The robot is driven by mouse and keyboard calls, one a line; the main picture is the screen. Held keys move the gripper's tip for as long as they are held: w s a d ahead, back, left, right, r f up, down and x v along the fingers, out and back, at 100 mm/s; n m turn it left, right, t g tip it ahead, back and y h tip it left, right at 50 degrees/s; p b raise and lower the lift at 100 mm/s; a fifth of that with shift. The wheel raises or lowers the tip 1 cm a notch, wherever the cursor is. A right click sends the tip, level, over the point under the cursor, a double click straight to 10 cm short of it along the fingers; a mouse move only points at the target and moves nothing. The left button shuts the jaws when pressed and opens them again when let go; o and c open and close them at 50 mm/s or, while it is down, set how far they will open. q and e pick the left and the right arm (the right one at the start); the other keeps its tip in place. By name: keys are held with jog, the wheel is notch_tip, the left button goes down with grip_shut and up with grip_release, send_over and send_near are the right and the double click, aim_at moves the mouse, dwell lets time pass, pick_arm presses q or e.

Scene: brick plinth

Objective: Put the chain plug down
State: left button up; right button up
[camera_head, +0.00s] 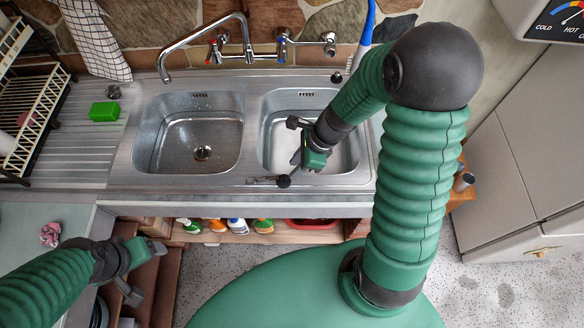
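My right gripper (300,157) reaches down over the right sink basin (266,118). Its fingers are small and partly hidden by its own wrist, so whether they are open or shut on something is unclear. A small dark round piece (283,181) with a short grey bar beside it shows at the front rim of that basin, just below the gripper; I cannot tell if it is the chain plug. Another small dark round piece (337,77) sits on the back ledge. No chain can be made out. My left gripper (147,272) is open and empty at the lower left, its fingers apart.
The left basin (170,150) is empty, with a drain. A tap (205,38) arches behind the basins. A green sponge (104,111) lies on the drainboard, beside a dish rack (40,105). Several bottles (238,226) stand below the sink. A blue-handled brush (367,25) stands behind.

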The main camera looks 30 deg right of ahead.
notch_tip(320, 180, up, 9)
jog(key=s+p, duration=0.1)
jog(key=s, duration=0.1)
pick_arm(q)
jog(key=shift+s+a+r, duration=0.15)
jog(key=shift+a+r, duration=0.3)
jog(key=shift+r, duration=0.4)
pick_arm(e)
jog(key=s+a+n+h, duration=0.1)
jog(key=n, duration=0.7)
jog(key=s+a+f+n+h, duration=0.1)
jog(key=a+n, duration=0.1)
jog(key=n, duration=0.6)
jog(key=s+a+n+h, duration=0.1)
jog(key=a+n+h, duration=0.1)
jog(key=n, duration=0.6)
jog(key=shift+f, duration=0.4)
pick_arm(q)
jog(key=shift+a+f, duration=0.1)
jog(key=shift+a, duration=0.25)
pick_arm(e)
jog(key=shift+w+a, duration=0.1)
jog(key=shift+a, duration=0.2)
pick_arm(q)
jog(key=shift+d, duration=0.2)
pick_arm(e)
jog(key=shift+d, duration=0.25)
